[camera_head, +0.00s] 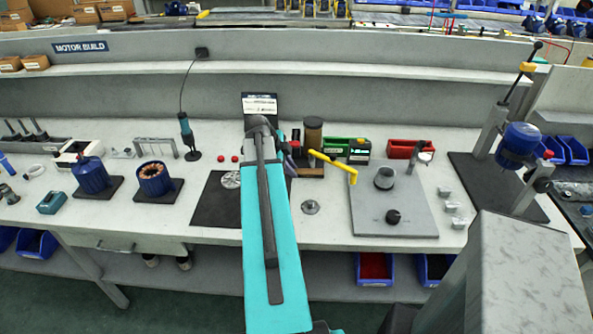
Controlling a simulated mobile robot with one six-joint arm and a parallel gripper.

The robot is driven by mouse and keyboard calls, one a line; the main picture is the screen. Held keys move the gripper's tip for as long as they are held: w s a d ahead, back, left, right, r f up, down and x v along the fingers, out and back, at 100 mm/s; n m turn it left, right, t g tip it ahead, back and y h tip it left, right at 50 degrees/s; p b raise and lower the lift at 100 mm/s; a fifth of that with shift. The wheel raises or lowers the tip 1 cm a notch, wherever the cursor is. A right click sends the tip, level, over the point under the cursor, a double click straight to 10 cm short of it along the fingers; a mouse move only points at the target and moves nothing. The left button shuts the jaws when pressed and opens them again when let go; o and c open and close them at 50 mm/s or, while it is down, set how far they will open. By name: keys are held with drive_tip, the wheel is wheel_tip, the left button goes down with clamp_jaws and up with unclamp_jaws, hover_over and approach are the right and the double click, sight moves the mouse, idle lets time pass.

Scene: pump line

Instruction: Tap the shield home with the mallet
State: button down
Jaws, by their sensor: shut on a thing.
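The mallet (313,132) appears as a brown, upright cylindrical head above a small brown block; its handle is hidden. My gripper (291,147) shows only in part, as dark pieces just left of the mallet head, behind my teal arm. It is shut on what looks like the mallet; the fingers are hard to make out. A pale spoked disc, which looks like the shield (231,180), shows on a dark mat (213,213) left of my arm. My arm hides its right side, so I cannot tell how it is seated. The mallet head is apart from it, to the right.
Two blue motor housings (91,175) (154,179) stand left on dark pads. A small metal disc (310,207) lies between. A blue-headed press (521,140) stands far right.

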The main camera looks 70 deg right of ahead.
drive_tip(key=w+a+r+n+t+h, duration=0.15)
drive_tip(key=w+a+r+n, duration=0.25)
drive_tip(key=w+a, duration=0.9)
drive_tip(key=w+a+r+n+t+y, duration=0.1)
drive_tip(key=w+a+r+n+t, duration=0.2)
drive_tip(key=w+a, duration=0.95)
drive_tip(key=w+a+r+n+y, duration=0.3)
drive_tip(key=a+n, duration=0.5)
drive_tip(key=a, duration=0.3)
drive_tip(key=w+a+r+n+t+y, duration=0.1)
drive_tip(key=w+a+r+n+y, duration=0.2)
drive_tip(key=a+n, duration=0.6)
drive_tip(key=w+a+r+n+t+y+b, duration=0.1)
drive_tip(key=w+a+r+n+y, duration=0.2)
drive_tip(key=a+n, duration=0.5)
drive_tip(key=shift+a+n, duration=0.4)
drive_tip(key=shift+a, duration=2.9)
drive_tip(key=shift+t, duration=0.25)
drive_tip(key=shift+s, duration=0.1)
